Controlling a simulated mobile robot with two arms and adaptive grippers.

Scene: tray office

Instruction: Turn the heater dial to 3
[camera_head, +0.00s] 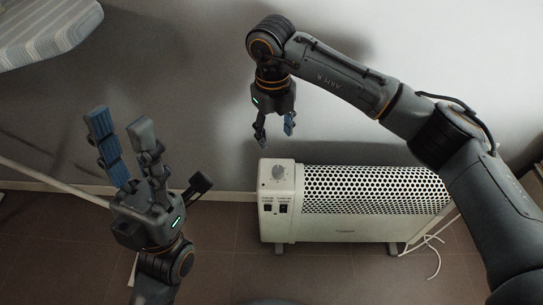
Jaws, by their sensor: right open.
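The white heater (375,229) stands on the floor against the wall, with a perforated grille on top. Its round dial (278,172) is on the control panel at the left end, above two dark switches. The dial's marks are too small to read. My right gripper (275,138) points down above the dial, open and empty, with a gap between fingertips and dial. My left gripper (118,122) points up at the left, away from the heater, its fingers apart and empty.
A white cable (437,262) lies on the floor at the heater's right end. An ironing board (45,28) juts in at the top left, with a pale leg (50,177) along the left. The brown floor in front of the heater is clear.

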